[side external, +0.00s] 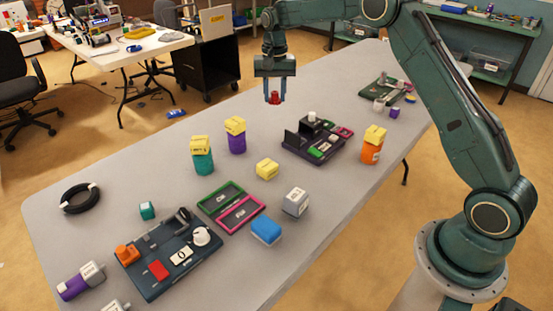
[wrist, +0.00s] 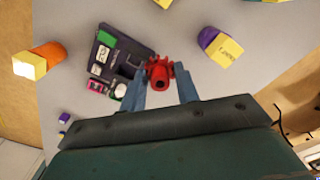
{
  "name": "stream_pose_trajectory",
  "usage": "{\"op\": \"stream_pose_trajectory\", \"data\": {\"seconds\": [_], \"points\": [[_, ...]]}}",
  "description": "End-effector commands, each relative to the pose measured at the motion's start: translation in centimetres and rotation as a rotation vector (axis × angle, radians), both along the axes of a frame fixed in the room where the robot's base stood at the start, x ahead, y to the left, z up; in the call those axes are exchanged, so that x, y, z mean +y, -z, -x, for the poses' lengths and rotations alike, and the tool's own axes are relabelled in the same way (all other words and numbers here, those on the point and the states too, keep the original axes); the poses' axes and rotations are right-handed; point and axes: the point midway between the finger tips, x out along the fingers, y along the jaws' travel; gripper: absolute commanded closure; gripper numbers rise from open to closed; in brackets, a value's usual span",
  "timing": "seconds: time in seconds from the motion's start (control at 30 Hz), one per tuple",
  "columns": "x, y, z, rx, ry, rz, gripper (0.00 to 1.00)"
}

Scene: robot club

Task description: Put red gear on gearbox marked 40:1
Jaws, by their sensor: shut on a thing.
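My gripper (side external: 274,92) is shut on a red gear (side external: 274,99) and holds it above the far part of the table. In the wrist view the gear (wrist: 159,72) sits between the blue fingertips (wrist: 161,78). Several upright units with yellow labelled tops look like gearboxes: a teal one (side external: 203,160), a purple one (side external: 236,140) and an orange one (side external: 371,152). In the wrist view the purple one (wrist: 212,40) is right of the gear and the orange one (wrist: 40,60) is far left. The labels are too small to read, so I cannot tell which says 40:1.
A dark parts tray (side external: 291,150) stands right of and nearer than the gripper. A larger dark tray (side external: 150,291), green and pink frames (side external: 211,202), a blue block (side external: 266,230) and a black cable coil (side external: 81,198) lie nearer. Bare table surrounds the teal and purple units.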

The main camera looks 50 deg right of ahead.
Motion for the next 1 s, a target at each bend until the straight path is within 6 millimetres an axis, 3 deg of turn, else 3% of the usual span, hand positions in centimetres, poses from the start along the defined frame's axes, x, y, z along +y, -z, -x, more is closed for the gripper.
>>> {"op": "stream_pose_trajectory", "data": {"seconds": [0.23, 0.47, 1.0], "points": [[1.2, -0.9, 0.8, -0.001, -0.001, 0.000, 0.90], [4.0, -2.7, 3.2, -0.002, -0.003, 0.001, 0.90], [11.2, -6.6, 13.2, -0.004, -0.003, 0.001, 0.90]]}}
